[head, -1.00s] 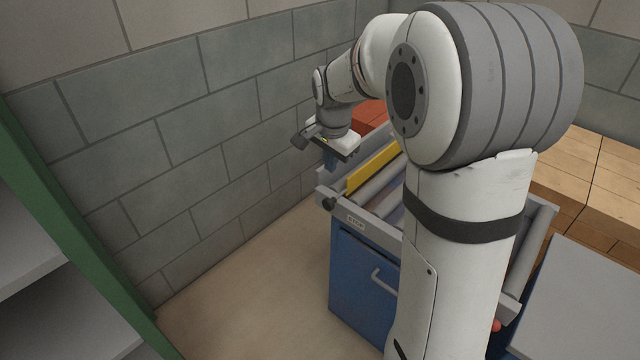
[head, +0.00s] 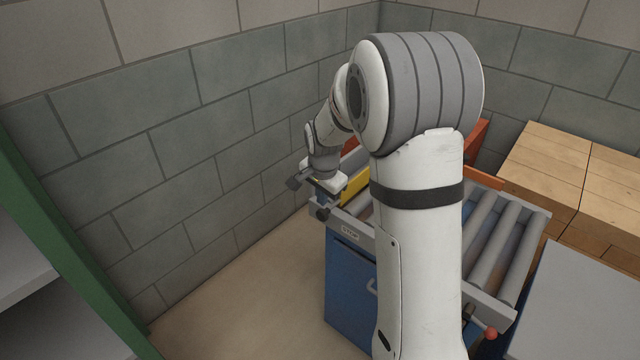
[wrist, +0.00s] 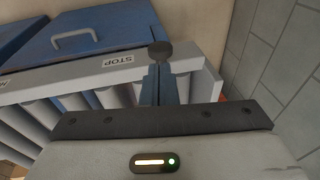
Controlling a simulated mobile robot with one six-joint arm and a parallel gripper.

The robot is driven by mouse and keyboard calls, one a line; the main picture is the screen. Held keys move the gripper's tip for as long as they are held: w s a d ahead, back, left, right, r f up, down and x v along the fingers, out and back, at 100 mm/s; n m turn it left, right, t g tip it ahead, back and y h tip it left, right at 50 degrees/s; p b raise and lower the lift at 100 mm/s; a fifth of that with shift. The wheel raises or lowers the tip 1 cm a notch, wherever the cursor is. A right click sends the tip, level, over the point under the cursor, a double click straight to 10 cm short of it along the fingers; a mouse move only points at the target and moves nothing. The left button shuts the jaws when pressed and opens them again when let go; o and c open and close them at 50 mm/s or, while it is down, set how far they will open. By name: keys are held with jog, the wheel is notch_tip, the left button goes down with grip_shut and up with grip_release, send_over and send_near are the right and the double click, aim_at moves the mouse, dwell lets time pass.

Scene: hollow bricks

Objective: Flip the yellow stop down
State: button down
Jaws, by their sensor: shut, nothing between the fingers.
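The yellow stop (head: 355,187) is a flat plate at the left end of the roller conveyor. It stands up above the rollers, partly hidden by my arm; I do not make it out in the wrist view. A black knob (head: 322,214) sits at the conveyor's corner near a STOP label (head: 349,233). The knob (wrist: 161,50) also shows in the wrist view. My gripper (head: 324,199), with blue fingers, is shut and empty, just above the knob. In the wrist view my fingers (wrist: 160,80) point at the knob; I cannot tell whether they touch it.
The conveyor's rollers (head: 492,238) run right of my arm, above a blue cabinet (head: 348,285). A red knob (head: 491,333) is at its near right corner. A block wall (head: 180,150) stands left and behind. Wooden boxes (head: 545,165) are at the right. Floor at left is clear.

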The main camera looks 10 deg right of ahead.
jog(key=shift+x, duration=2.2)
notch_tip(320, 180, down, 6)
jog(key=b, duration=0.4)
jog(key=shift+s+r, duration=0.1)
jog(key=shift+r, duration=0.05)
jog(key=p, duration=0.2)
send_near(321, 212)
jog(key=shift+s+a+r, duration=0.1)
jog(key=shift+s+r, duration=0.75)
